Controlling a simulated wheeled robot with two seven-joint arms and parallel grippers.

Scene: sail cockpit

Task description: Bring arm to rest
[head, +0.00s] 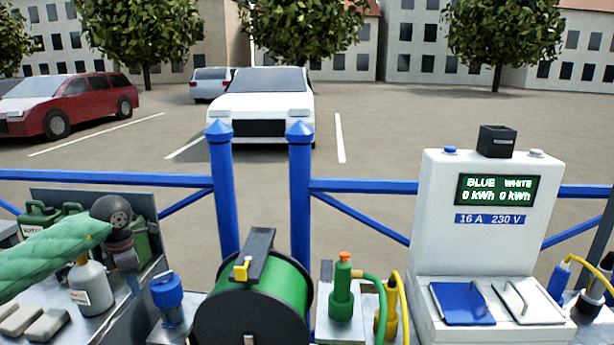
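My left arm, in a green quilted sleeve, comes in from the left edge. Its dark wrist is bent down, and my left gripper (127,262) hangs over the grey tray at the left, beside a white bottle (90,288). The fingers are small and dark against the tray wall, so I cannot tell whether they are open or shut, and I see nothing clearly held. I cannot make out my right gripper in the head view.
Green cans (40,215) stand behind the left arm. A blue fitting (167,292), a green cable reel (287,295), a green plug (341,290) and a white power pedestal (440,230) follow to the right. A blue railing (365,187) runs behind. Cables hang at the right.

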